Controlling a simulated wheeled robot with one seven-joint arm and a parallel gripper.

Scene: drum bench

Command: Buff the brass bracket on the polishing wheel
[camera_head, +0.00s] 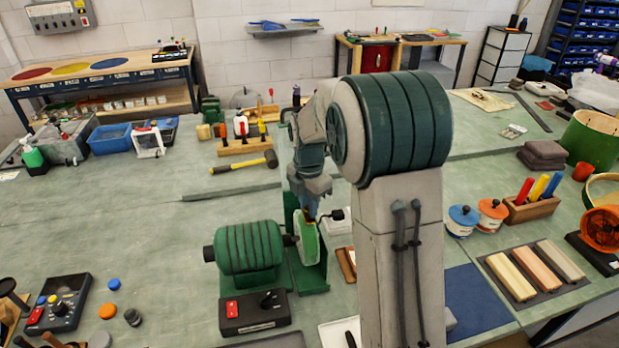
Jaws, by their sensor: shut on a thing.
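The polishing machine has a green ribbed motor (250,247) and a pale polishing wheel (308,248) on its right side, in front of a green guard. My gripper (311,206) points down just above the wheel's upper rim. It is shut on a small brownish piece, seemingly the brass bracket (311,215), mostly hidden by the fingers. The bracket is at or very near the wheel's top edge; I cannot tell whether they touch. A dark switch box (255,312) with a red button and a black lever sits in front of the motor.
My arm covers the bench right of the wheel. Compound bars (535,270) and two lidded jars (477,219) stand right. A control box (58,304) stands front left. The left middle bench is clear.

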